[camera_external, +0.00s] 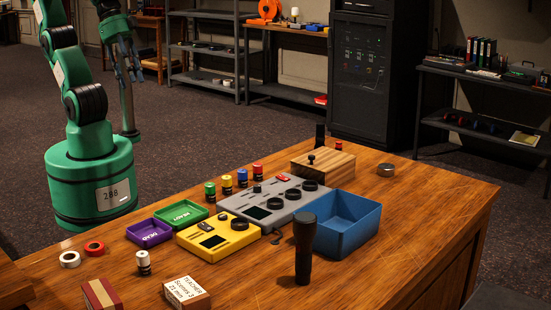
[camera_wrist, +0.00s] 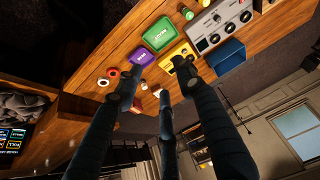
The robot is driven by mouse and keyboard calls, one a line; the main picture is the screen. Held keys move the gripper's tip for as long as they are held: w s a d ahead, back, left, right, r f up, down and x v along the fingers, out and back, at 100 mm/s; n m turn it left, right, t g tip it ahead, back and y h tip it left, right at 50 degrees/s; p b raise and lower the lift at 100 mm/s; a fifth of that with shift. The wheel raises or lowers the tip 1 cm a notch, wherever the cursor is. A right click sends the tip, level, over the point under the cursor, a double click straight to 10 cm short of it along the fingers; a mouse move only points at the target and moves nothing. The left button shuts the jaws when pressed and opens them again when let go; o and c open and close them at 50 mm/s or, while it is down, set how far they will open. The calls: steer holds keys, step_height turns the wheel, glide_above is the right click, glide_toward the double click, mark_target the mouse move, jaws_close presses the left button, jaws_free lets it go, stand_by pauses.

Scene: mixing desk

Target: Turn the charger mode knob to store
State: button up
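The yellow box (camera_external: 222,252), which looks like the charger, sits on the wooden desk with a dark screen and a round black knob (camera_external: 240,224) on top. The knob's setting and any mode labels are too small to read. The yellow box also shows in the wrist view (camera_wrist: 178,52), partly behind a finger. My gripper (camera_external: 134,70) is raised beyond the far left side of the desk, well apart from the box. In the wrist view its three dark fingers (camera_wrist: 160,92) are spread with nothing between them.
A grey panel with several knobs (camera_external: 262,208) adjoins the yellow box. Green (camera_external: 181,216) and purple (camera_external: 149,233) trays lie to its left. A blue bin (camera_external: 350,240) and an upright black flashlight-like object (camera_external: 304,250) stand to its right. The desk's front right is clear.

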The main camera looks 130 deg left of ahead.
steer(key=w+a+r+n+g+p, duration=0.1)
steer(key=w+a+n+p, duration=0.1)
steer(key=w, duration=0.3)
steer(key=w+a+r+n+g+p, duration=0.1)
steer(key=w+a+n, duration=0.15)
steer(key=w, duration=0.25)
steer(key=n+g+p, duration=0.4)
steer(key=n+p, duration=0.5)
steer(key=n, duration=0.6)
glide_above(257, 185)
step_height(257, 185, down, 21)
steer(key=shift+w+a+r, duration=0.1)
steer(key=shift+w+r, duration=0.15)
steer(key=shift+w, duration=0.2)
steer(key=shift+f, duration=0.1)
steer(key=f, duration=0.4)
steer(key=f+b, duration=0.1)
steer(key=f, duration=0.8)
steer(key=shift+s+f, duration=0.3)
steer(key=shift+s, duration=0.05)
steer(key=shift+c, duration=0.5)
